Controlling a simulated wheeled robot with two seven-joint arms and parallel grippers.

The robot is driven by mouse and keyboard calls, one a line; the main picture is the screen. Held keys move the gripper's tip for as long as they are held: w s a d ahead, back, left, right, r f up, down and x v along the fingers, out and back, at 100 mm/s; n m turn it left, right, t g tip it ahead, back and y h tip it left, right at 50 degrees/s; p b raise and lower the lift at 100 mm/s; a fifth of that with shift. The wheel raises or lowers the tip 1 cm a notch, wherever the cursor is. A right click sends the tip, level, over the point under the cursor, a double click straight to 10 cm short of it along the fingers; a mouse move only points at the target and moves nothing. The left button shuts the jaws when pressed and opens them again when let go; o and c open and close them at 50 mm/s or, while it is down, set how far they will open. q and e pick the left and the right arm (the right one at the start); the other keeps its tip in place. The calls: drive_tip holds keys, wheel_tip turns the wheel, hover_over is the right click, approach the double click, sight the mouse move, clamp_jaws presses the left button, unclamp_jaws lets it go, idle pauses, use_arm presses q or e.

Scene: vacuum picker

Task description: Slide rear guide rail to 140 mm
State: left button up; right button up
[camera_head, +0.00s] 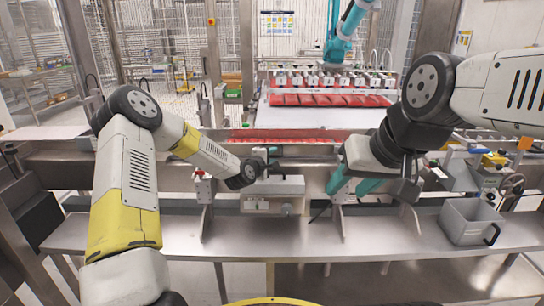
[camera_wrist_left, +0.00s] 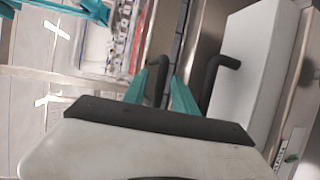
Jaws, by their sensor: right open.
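Long steel rails run left to right across the station; a rear one (camera_head: 300,149) lies just in front of the red packs, but I cannot tell for sure which is the rear guide rail. My left gripper (camera_head: 268,168) is low over a grey box at the rails, its fingers mostly hidden in the head view. In the left wrist view its teal fingers (camera_wrist_left: 161,92) stand apart, with a bent black handle (camera_wrist_left: 160,66) between or just beyond them; I cannot tell whether they touch it. My right gripper (camera_head: 353,186) is open, its teal fingers pointing down near the rails.
The grey box (camera_head: 272,205) with a round knob sits at the rail's front. A second bent black handle (camera_wrist_left: 222,68) is to the right in the wrist view. A grey bin (camera_head: 468,222) stands on the right of the steel shelf (camera_head: 130,235). Red packs (camera_head: 330,100) lie behind.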

use_arm(q)
clamp_jaws()
idle(1.3)
